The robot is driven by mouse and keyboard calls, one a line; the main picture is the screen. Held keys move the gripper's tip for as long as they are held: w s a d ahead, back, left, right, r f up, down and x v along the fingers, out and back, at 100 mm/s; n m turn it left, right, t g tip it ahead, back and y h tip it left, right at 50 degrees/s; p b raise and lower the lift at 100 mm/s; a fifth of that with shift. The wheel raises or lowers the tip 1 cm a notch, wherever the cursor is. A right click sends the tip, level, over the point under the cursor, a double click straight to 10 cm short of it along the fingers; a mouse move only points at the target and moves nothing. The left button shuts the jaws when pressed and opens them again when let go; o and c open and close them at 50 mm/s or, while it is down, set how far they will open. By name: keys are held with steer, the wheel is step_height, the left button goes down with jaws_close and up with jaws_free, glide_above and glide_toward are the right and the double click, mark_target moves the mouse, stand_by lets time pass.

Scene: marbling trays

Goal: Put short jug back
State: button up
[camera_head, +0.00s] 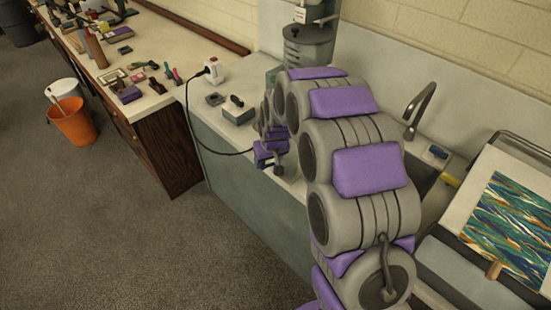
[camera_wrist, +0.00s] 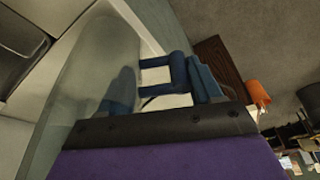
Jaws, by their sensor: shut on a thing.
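The short jug (camera_wrist: 92,75) fills the left middle of the wrist view as a large, grey-green, see-through-looking body, close to the camera. A dark blue C-shaped handle (camera_wrist: 180,72) sticks out from its right side. The left finger shows dimly, as if through the jug's wall.
A faucet (camera_head: 420,105) and patterned sheet (camera_head: 510,222) are at right. An orange bucket (camera_head: 75,125) stands on open floor by the cluttered bench (camera_head: 150,105).

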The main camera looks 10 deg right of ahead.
steer(key=w+d, duration=0.1)
steer(key=d, duration=0.1)
steer(key=shift+w+d+b, duration=0.3)
steer(key=shift+w+d, duration=0.05)
steer(key=shift+d, duration=0.05)
steer(key=shift+d+f+b, duration=0.3)
steer(key=shift+d+f, duration=0.5)
steer(key=shift+d, duration=0.2)
steer(key=shift+a, duration=0.35)
steer(key=o, duration=1.1)
steer(key=shift+a, duration=0.4)
steer(key=o, duration=0.3)
steer(key=shift+a, duration=0.4)
steer(key=shift+o, duration=0.8)
steer(key=shift+d, duration=0.95)
steer(key=s+a+f+p+v, duration=0.1)
steer(key=s+p+v, duration=0.15)
steer(key=v, duration=1.15)
steer(key=s+d+r+m+g, duration=0.1)
steer(key=s+r+g, duration=0.1)
steer(key=s, duration=1.6)
steer(key=s+d+r+m+g, duration=0.1)
steer(key=s+d+r+g, duration=0.1)
steer(key=s, duration=1.7)
steer(key=shift+s+d+r+m+g+h, duration=0.15)
steer(key=shift+r+m+g+h, duration=0.25)
steer(key=shift+r+g, duration=0.15)
